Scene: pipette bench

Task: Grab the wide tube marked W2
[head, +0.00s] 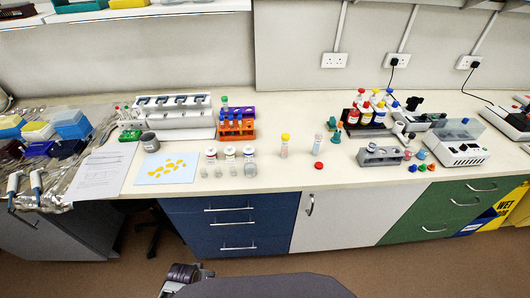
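The marking W2 is too small to read on any tube. A yellow-capped tube (285,147) stands upright on the bench, left of an upright pale tube (318,146). A red cap (318,166) lies in front of the pale tube. An orange rack (236,127) behind, to the left, holds several tubes, and a grey rack (380,156) stands to the right. A dark mechanical part at the bottom edge looks like my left gripper (184,277), well short of the bench; its fingers are not clear. My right gripper is not in view.
Several small bottles (230,156) stand left of the yellow-capped tube, with clear vessels before them. A blue sheet with yellow pieces (167,168) lies farther left. A dark rack of bottles (377,112) stands behind right. The bench front between bottles and grey rack is mostly clear.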

